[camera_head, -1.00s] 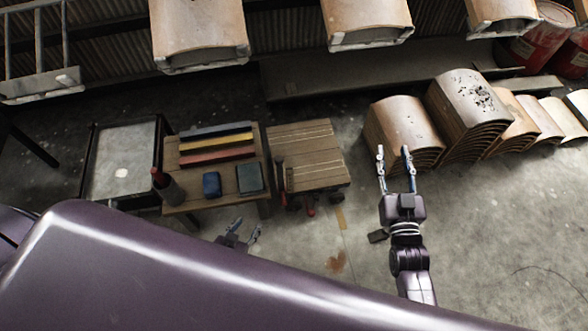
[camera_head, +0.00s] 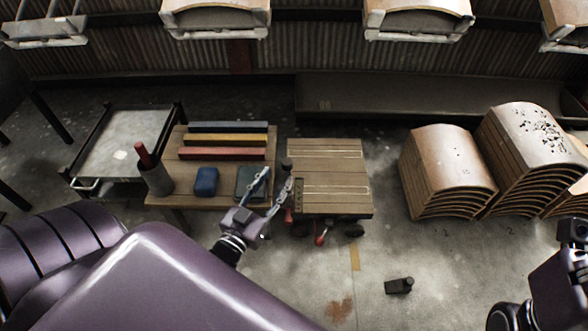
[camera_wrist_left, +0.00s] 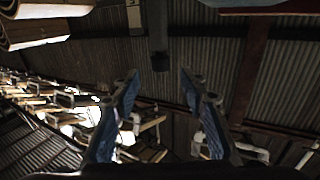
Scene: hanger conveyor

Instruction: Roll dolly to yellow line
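The dolly (camera_head: 345,201) is a low wooden platform on dark casters with red parts, standing right of the workbench in the head view. A short yellow line (camera_head: 355,257) lies on the floor in front of it. My left gripper (camera_head: 269,187) is open and empty, fingers pointing up, in front of the dolly's left side and the bench's right end. Contact with either cannot be told. In the left wrist view its blue-padded fingers (camera_wrist_left: 160,95) are spread with nothing between them. My right gripper (camera_head: 572,232) is partly in view at the right edge; its fingers are not clear.
The workbench (camera_head: 170,201) holds coloured bars, a blue block and a grey cup. A metal cart (camera_head: 125,135) stands left of it. Stacks of curved wooden shells (camera_head: 440,160) stand at right. A small dark block (camera_head: 398,286) lies on otherwise open floor.

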